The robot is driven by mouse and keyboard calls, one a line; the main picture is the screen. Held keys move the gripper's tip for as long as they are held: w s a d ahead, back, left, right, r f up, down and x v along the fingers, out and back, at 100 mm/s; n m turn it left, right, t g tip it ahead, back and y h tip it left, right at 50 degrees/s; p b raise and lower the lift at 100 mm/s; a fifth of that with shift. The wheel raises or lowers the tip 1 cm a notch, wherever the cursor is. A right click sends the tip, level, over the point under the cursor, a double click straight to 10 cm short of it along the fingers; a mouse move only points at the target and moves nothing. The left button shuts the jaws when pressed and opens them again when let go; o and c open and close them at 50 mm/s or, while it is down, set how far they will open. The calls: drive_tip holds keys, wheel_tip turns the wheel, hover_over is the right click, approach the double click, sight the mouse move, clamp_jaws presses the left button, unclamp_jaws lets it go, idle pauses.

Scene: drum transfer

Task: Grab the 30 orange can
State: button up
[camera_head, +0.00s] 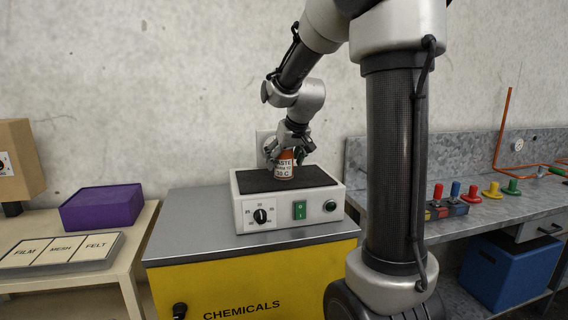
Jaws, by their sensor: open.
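The orange can (285,171) stands upright on the dark top of a white heater box. Its white label shows "30 C". My gripper (287,156) comes down from above, with its fingers around the upper part of the can. The fingers are open; whether they touch the can cannot be seen. The far side of the can is hidden. The white heater box (241,213) has a dial, a green switch and a round knob on its front.
The box rests on a yellow cabinet (182,289) marked "CHEMICALS". At left, a table holds a purple box (101,207) and a tray marked "FILM", "MESH" and "FELT" (62,248). At right, a metal bench (466,224) carries several coloured knobs, above a blue bin (511,271).

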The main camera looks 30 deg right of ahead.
drive_tip(key=c, duration=1.5)
